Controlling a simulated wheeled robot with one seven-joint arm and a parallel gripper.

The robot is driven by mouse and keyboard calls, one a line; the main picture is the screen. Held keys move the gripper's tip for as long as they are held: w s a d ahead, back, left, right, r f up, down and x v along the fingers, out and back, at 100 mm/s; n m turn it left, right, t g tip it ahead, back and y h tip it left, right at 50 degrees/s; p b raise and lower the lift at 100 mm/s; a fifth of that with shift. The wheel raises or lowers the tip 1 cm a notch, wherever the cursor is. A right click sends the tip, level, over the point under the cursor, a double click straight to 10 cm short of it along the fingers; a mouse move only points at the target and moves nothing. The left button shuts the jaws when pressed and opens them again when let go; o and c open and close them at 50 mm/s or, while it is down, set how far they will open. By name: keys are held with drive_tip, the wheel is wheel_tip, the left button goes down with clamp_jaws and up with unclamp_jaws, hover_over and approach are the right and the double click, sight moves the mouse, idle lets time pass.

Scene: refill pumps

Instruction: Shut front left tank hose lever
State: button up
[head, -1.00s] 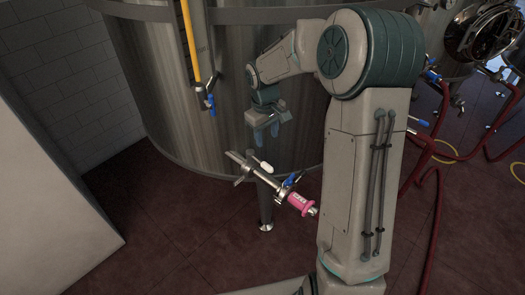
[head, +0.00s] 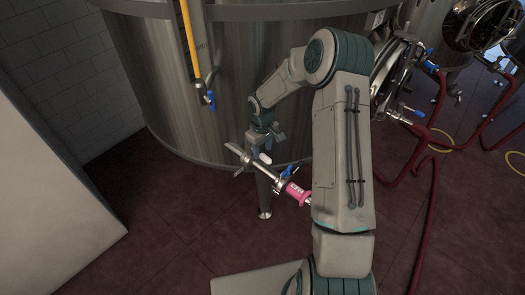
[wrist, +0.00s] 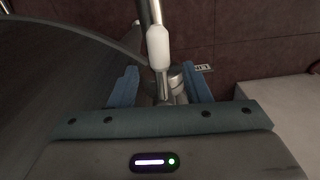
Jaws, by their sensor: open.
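A steel outlet pipe (head: 240,155) stands out from the low front of the large steel tank (head: 220,60). It carries a white-gripped handle (head: 265,158), a blue lever (head: 286,171) and a pink hose fitting (head: 297,192). Which lever the task names is not clear. My gripper (head: 262,140) is low against the tank, just above the pipe and white handle. In the wrist view my gripper (wrist: 159,80) is open, its blue fingers on either side of the white handle (wrist: 158,47) and its metal stem. Contact cannot be told. The blue lever is not visible there.
A yellow tube with another blue lever (head: 211,100) hangs on the tank to the left. A pale block (head: 50,200) stands at the left. Red hoses (head: 425,190) and other tank hatches are at the right.

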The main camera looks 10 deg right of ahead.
drive_tip(key=shift+f, duration=1.3)
clamp_jaws()
